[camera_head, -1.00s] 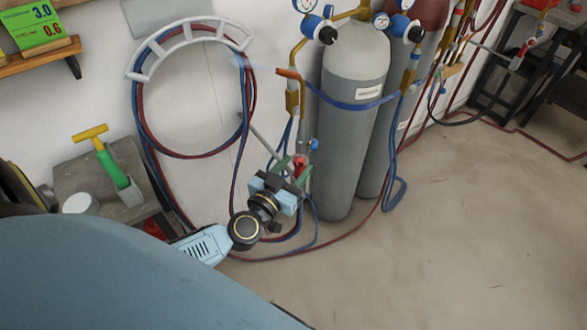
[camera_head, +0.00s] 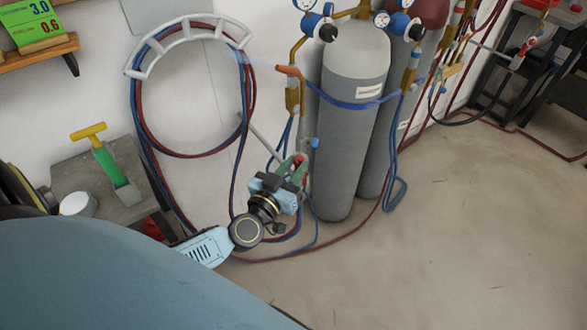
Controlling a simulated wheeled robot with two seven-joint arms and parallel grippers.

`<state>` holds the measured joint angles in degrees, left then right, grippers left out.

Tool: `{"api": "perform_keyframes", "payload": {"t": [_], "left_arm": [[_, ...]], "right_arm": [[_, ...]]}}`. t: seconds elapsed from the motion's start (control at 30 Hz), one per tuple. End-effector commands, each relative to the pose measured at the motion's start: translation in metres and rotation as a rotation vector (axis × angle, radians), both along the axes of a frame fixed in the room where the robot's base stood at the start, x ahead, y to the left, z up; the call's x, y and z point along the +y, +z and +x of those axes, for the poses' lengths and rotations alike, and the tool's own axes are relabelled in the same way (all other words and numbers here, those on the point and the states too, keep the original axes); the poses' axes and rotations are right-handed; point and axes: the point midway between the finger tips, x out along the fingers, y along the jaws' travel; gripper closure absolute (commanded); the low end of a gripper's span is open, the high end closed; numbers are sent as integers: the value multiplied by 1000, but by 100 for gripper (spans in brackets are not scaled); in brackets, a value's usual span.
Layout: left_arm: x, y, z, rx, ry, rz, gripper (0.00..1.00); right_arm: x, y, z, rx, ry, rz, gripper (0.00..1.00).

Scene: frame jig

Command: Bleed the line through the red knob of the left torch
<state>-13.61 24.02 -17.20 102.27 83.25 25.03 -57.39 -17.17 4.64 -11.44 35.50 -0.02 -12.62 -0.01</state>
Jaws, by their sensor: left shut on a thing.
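The left torch (camera_head: 293,98) hangs upright in front of the left grey cylinder, its copper tip (camera_head: 288,71) pointing left. A faint bluish streak (camera_head: 246,61) extends left from the tip. The red knob (camera_head: 299,160) is at the torch's lower end, mostly hidden by my fingers. A blue knob (camera_head: 314,143) sits just right of it. My left gripper (camera_head: 297,168), with green fingers, is shut on the red knob. My right gripper is not in view.
Grey cylinders (camera_head: 340,140) with gauges stand close to the right of my left gripper. Coiled red and blue hoses hang on a wall rack (camera_head: 188,34). A grey stand (camera_head: 127,205) with a green-and-yellow tool is at left. Floor at lower right is clear.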

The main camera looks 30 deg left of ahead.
Motion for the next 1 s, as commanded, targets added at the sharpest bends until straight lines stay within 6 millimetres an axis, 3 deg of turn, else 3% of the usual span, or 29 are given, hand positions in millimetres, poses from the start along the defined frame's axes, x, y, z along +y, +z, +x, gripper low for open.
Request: {"api": "perform_keyframes", "payload": {"t": [0.23, 0.27, 0.43, 0.77, 1.0], "left_arm": [[0, -1, 0, 1, 0, -3, 98], [0, -1, 0, 1, 0, -3, 74], [0, -1, 0, 1, 0, -2, 54], [0, -1, -4, 2, 0, -2, 54], [-1, -3, -41, 6, -1, -1, 54]], "right_arm": [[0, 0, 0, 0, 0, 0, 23], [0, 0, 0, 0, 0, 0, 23], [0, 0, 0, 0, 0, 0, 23], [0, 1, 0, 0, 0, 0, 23], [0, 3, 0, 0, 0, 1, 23]]}}
